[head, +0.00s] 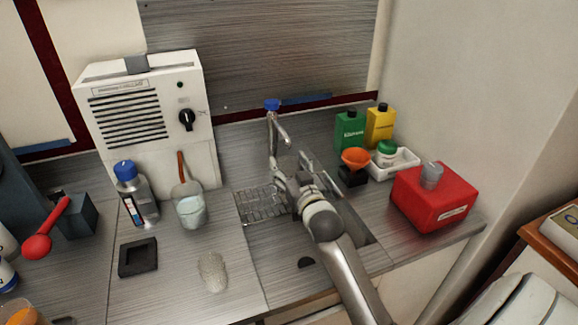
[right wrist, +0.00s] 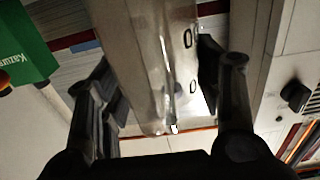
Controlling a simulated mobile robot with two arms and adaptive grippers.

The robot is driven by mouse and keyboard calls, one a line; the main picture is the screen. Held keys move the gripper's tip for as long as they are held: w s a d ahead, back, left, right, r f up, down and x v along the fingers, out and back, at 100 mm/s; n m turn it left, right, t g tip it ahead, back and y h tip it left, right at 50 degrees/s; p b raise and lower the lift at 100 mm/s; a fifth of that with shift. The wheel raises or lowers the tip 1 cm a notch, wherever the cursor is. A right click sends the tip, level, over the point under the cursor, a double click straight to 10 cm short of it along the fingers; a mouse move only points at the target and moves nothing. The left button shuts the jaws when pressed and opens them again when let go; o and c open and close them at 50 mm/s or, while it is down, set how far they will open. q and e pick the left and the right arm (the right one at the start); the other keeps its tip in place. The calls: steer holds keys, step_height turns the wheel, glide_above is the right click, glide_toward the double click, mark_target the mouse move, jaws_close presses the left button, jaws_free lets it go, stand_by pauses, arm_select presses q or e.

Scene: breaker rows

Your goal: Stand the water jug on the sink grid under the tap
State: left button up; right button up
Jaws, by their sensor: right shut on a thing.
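My right gripper (head: 283,180) is at the sink, just below the spout of the tap (head: 272,128). In the right wrist view my right gripper (right wrist: 163,100) is shut on a pale, shiny, partly see-through thing (right wrist: 145,55) between its fingers, which I take for the water jug. My gripper and arm hide most of it in the head view, so I cannot tell whether its base touches the grid. The sink grid (head: 258,207) is a dark wire rack left of my gripper. My left gripper is not in view.
Left of the grid stand a glass beaker (head: 191,212), a blue-capped bottle (head: 136,192) and a white machine (head: 146,125). To the right are an orange funnel (head: 355,158), a green bottle (head: 349,131), a yellow bottle (head: 380,125) and a red canister (head: 433,198).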

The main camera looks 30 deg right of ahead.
steer(key=shift+f, duration=0.15)
steer(key=o, duration=1.2)
steer(key=b+v, duration=0.1)
steer(key=v, duration=1.1)
